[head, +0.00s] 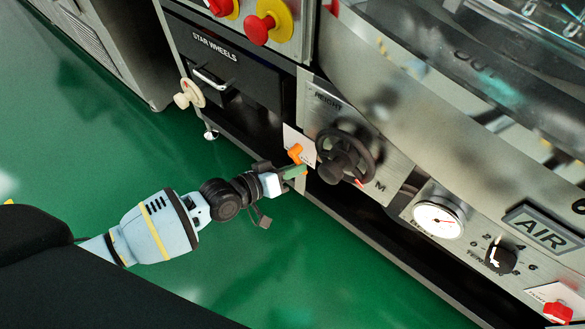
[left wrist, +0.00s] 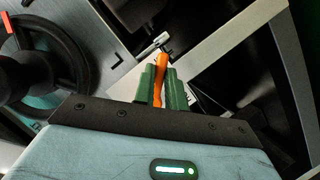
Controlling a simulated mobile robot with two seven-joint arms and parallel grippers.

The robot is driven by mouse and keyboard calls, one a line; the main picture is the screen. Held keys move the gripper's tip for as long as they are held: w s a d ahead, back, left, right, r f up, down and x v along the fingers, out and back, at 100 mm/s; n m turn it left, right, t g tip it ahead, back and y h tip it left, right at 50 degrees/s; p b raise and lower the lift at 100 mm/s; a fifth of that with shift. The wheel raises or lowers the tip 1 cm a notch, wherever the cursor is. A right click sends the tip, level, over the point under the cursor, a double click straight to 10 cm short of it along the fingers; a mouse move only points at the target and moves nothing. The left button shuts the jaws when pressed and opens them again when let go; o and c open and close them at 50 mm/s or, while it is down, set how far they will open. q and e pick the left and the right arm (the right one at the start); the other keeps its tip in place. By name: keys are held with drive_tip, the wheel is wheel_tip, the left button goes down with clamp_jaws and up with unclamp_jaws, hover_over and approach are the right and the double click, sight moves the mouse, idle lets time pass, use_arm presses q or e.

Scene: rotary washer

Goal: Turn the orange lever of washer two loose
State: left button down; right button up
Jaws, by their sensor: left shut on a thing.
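The orange lever (head: 295,152) is on a pale plate on the machine's front, just left of the black handwheel in the head view. It also shows in the left wrist view (left wrist: 161,68), running between the two green fingers. My left gripper (head: 294,172) reaches it from the lower left. In the left wrist view the left gripper (left wrist: 162,88) is shut on the lever, with one finger on each side. The lever's lower part is hidden between the fingers. My right gripper is not in view.
The black handwheel (head: 345,155) stands close to the right of the lever. A pressure gauge (head: 438,220) and a black tension knob (head: 499,256) are further right. The green floor (head: 330,270) is clear.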

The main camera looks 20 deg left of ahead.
use_arm(q)
drive_tip(key=c, duration=1.6)
unclamp_jaws()
drive_tip(key=shift+o, duration=0.8)
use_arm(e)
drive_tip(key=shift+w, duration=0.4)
